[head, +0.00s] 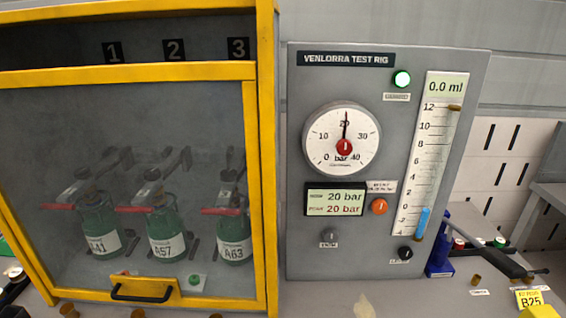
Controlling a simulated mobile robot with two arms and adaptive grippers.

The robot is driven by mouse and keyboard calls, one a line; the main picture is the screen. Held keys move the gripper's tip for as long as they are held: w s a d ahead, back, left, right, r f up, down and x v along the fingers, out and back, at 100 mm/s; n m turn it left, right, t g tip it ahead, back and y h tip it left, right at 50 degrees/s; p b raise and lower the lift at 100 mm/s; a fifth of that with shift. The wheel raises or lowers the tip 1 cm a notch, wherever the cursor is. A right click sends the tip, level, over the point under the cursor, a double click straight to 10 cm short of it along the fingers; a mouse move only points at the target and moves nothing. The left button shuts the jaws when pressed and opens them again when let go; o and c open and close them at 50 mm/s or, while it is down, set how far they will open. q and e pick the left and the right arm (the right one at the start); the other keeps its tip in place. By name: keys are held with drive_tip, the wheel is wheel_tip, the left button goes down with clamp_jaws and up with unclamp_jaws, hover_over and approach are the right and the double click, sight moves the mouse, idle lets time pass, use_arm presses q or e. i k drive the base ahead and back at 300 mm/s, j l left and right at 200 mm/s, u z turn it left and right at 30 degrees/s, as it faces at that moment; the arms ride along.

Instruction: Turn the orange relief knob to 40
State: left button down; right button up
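The orange relief knob (379,206) sits on the grey panel of the Venlorra test rig (305,262), right of the digital display, under a small label too small to read. I cannot tell which value the knob points at. The round dial gauge (322,140) runs to 40 bar, and its needle stands near 20. Neither of my grippers can be made out, and nothing touches the knob.
A yellow-framed cabinet (262,160) with green cylinders behind its window stands left of the rig. A dark lever (490,256) juts out at the lower right, beside a blue part (440,258). The space before the panel looks clear.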

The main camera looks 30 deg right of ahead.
sight(380, 207)
drive_tip(key=z, duration=1.6)
